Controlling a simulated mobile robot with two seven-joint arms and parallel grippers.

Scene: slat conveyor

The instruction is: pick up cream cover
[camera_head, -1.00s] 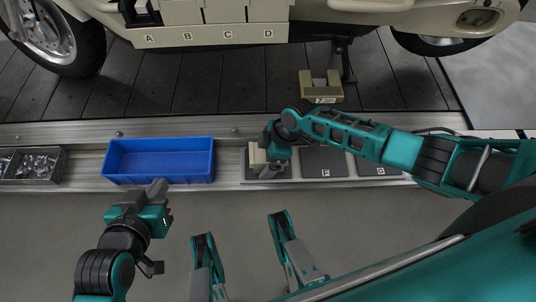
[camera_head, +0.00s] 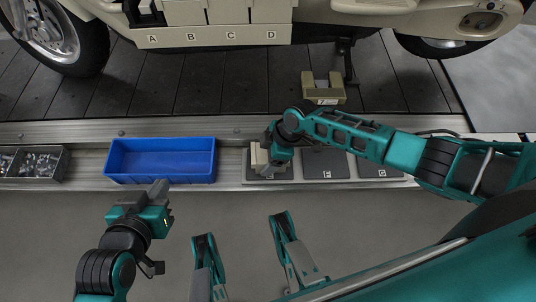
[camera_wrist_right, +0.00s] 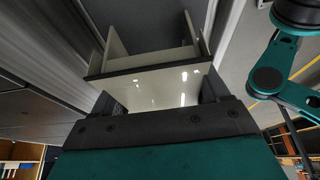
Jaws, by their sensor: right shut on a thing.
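The cream cover (camera_head: 259,158) stands over a dark grey pad on the metal rail, partly hidden by my right gripper (camera_head: 272,157). In the right wrist view the cover (camera_wrist_right: 160,85) fills the space between the jaws of my right gripper (camera_wrist_right: 165,104), which is shut on it. I cannot tell whether the cover touches the pad below. My left gripper (camera_head: 158,192) hangs in front of the blue bin, away from the cover. Its fingers are close together in the head view, and their gap cannot be made out.
A blue bin (camera_head: 160,180) and a metal tray of small parts (camera_head: 40,164) sit on the rail to the left. Pads marked F (camera_head: 325,160) and G (camera_head: 376,165) lie to the right. Another cream bracket (camera_head: 322,92) sits on the dark slats. A cream vehicle (camera_head: 218,36) stands behind.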

